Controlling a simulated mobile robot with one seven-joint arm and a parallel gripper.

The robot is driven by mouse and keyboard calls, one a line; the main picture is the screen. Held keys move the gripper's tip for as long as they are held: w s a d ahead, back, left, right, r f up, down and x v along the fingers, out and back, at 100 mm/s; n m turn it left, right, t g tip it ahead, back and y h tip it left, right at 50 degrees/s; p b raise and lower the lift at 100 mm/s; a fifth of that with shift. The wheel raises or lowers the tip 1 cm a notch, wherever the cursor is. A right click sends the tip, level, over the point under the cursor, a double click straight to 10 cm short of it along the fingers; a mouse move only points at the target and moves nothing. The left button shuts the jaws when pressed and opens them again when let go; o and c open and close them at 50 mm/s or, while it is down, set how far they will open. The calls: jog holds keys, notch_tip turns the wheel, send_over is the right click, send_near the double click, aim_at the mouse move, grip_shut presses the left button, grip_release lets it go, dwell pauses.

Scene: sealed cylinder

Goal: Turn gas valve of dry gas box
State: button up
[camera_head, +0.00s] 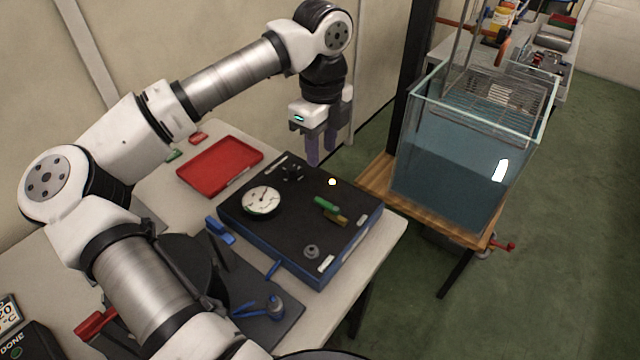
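The dry gas box (290,236) is a flat box with a black top and blue sides on the white table. Its top bears a round white dial gauge (261,201), a dark knob (291,172), a green handle (326,204) with a brass-coloured part (337,217) beside it, and a grey fitting (311,251). I cannot tell for sure which of these is the gas valve. My gripper (320,160) points down above the far edge of the box, up and left of the green handle in the picture. Its two fingers are apart with nothing visible between them.
A red tray (220,165) lies left of the box. A glass water tank (465,150) stands on a wooden stand (375,178) to the right. A blue-handled tool (262,306) and a blue clamp-like part (220,230) lie at the near side. Space above the box is clear.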

aim_at(322, 201)
notch_tip(322, 201, down, 13)
jog(key=p, duration=0.3)
jog(key=shift+s, duration=0.1)
grip_shut()
